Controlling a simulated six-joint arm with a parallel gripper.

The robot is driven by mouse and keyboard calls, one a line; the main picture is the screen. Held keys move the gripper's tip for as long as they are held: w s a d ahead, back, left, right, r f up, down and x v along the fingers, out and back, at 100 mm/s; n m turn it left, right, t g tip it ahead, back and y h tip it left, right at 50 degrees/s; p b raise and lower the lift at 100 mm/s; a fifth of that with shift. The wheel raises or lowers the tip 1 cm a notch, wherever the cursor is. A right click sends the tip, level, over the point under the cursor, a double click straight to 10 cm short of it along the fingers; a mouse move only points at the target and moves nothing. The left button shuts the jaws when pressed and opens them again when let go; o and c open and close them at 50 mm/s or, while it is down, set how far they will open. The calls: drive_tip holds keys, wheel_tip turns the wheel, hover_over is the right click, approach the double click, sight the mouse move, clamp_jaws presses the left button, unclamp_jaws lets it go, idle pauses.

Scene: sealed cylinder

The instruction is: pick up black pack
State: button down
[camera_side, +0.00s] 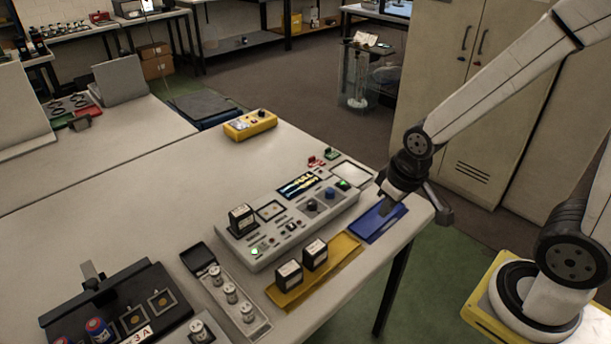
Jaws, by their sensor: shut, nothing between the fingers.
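Three black packs with pale labels show in the side view. One black pack (242,220) stands at the left end of the grey control panel. The other two, a nearer black pack (289,276) and a farther black pack (315,254), stand side by side on the yellow tray (341,254). My gripper (386,210) points down over the blue tray (366,226), right of all three packs and apart from them. It is shut and empty. Whether its tips touch the blue tray I cannot tell.
The grey control panel (330,221) lies behind the yellow tray. A long case with several small cylinders (230,292) is left of that tray. A dark fixture (135,310) fills the front left corner. A yellow box (250,124) stands farther back, with bare table around it.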

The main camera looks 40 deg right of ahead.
unclamp_jaws()
drive_tip(key=t, duration=1)
hover_over(242, 219)
drive_tip(key=s, duration=0.2)
wheel_tip(242, 219, down, 5)
drive_tip(key=shift+w+d, duration=0.15)
drive_tip(key=shift+d, duration=0.3)
drive_tip(key=shift+f, duration=0.15)
drive_tip(key=shift+f, duration=1.65)
drive_tip(key=shift+f, duration=0.1)
